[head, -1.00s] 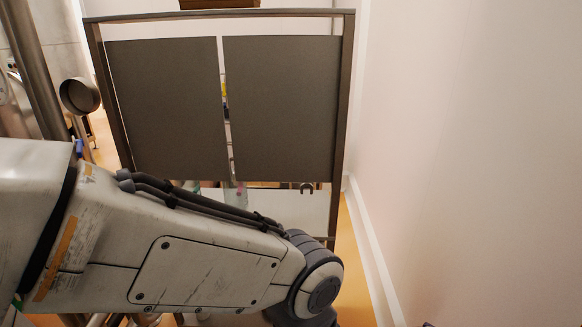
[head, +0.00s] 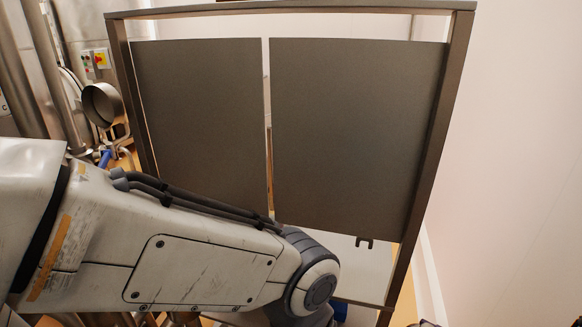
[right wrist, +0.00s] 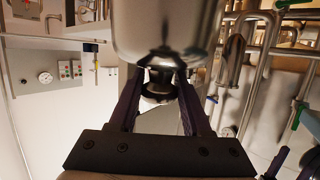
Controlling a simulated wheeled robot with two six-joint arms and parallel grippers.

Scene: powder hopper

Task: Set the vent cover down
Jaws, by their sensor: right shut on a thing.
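In the right wrist view my right gripper (right wrist: 160,88) is shut, with its two dark fingers on either side of a dark knob under a shiny rounded metal body. I take this metal body to be the vent cover (right wrist: 168,28); its upper part is cut off by the picture edge. I cannot tell whether it touches anything beyond the fingers. The head view does not show the vent cover or my right gripper. My left arm crosses the lower left of the head view, and its gripper is out of sight.
A metal frame (head: 456,95) with two grey panels (head: 350,130) stands ahead in the head view. A round metal port (head: 102,104) and a control box (head: 95,60) are at its left. Pipes (right wrist: 262,75) run along the right of the wrist view. A white wall is at right.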

